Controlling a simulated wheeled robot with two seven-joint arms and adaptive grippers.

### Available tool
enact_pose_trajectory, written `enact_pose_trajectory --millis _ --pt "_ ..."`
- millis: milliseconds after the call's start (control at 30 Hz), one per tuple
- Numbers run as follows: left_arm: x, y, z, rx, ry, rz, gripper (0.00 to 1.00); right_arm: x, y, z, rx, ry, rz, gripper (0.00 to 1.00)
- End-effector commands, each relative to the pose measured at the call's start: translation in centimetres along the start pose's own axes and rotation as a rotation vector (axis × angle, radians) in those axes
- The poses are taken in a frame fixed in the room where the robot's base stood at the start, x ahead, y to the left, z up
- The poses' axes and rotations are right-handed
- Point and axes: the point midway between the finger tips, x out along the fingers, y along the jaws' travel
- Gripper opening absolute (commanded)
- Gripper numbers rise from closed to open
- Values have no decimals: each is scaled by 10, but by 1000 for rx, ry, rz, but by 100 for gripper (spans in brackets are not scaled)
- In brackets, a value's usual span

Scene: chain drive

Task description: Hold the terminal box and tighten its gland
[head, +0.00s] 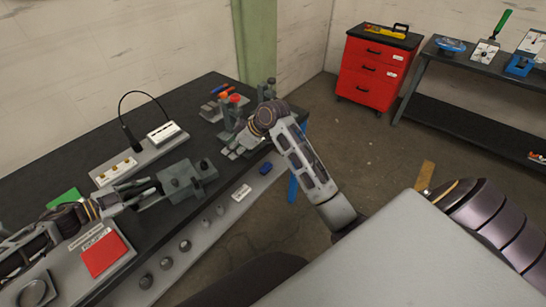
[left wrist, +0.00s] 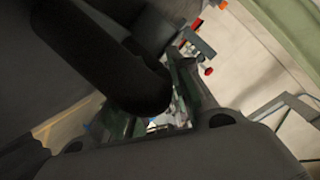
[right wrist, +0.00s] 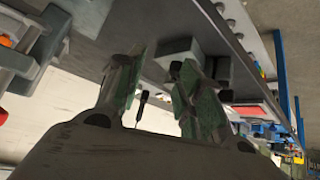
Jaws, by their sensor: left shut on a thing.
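A grey block that looks like the terminal box (head: 180,180) is at the front part of the dark bench in the head view. My left gripper (head: 142,192) reaches it from the left and is shut on it. The left wrist view is dark and mostly blocked, so the grip itself is hidden there. My right gripper (head: 238,148) is to the right of the box, over the bench and apart from it. In the right wrist view its green-padded fingers (right wrist: 160,88) are spread with nothing held between them. I cannot make out the gland clearly.
A grey board with a black cable (head: 131,140) and a small white box (head: 163,132) lies behind the terminal box. A fixture with red knobs (head: 234,103) stands near my right gripper. A blue piece (head: 265,168) is at the front edge, and a red panel (head: 103,254) at the left.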

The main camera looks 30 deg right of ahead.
Motion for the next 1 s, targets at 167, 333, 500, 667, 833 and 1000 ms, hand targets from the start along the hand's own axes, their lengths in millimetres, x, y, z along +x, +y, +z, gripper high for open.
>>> enact_pose_trajectory --millis 167,333,500,667,833,1000 --pt "0 0 0 0 0 -1 0 3 14 16 10 -39 42 37" --pt "0 0 0 0 0 -1 0 5 28 32 18 -76 82 37" --pt "0 0 0 0 0 -1 0 6 41 47 25 -113 121 37" --pt "0 0 0 0 0 -1 0 6 53 62 31 -150 158 37" --pt "0 0 0 0 0 -1 0 6 66 78 36 -189 195 37" --pt "0 0 0 0 0 -1 0 5 78 95 41 -228 233 37"
